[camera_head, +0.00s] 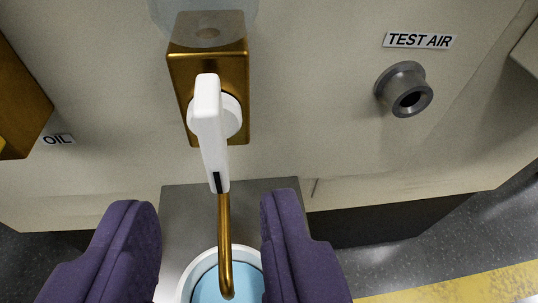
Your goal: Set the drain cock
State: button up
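The drain cock is a brass block (208,72) on the beige panel with a white lever handle (211,135). The lever points down the picture, toward me, and has a small black mark near its tip. A bent brass pipe (225,240) runs below it to a white-rimmed container (196,272) holding light blue liquid. My gripper (199,208) has two purple fingers, open and empty. The lever's tip lies above and between the fingertips, apart from both. A translucent round part partly covers the top of the brass block.
A grey metal port (404,89) sits under the "TEST AIR" label (420,40) at right. Another brass block (18,100) stands at left by the "OIL" label (57,139). The container stands by a grey surface (185,215). The dark floor has a yellow stripe (450,285).

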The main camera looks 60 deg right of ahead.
aim_at(214, 161)
jog(key=b+x, duration=0.2)
jog(key=x, duration=0.4)
jog(key=shift+d, duration=0.1)
grip_shut()
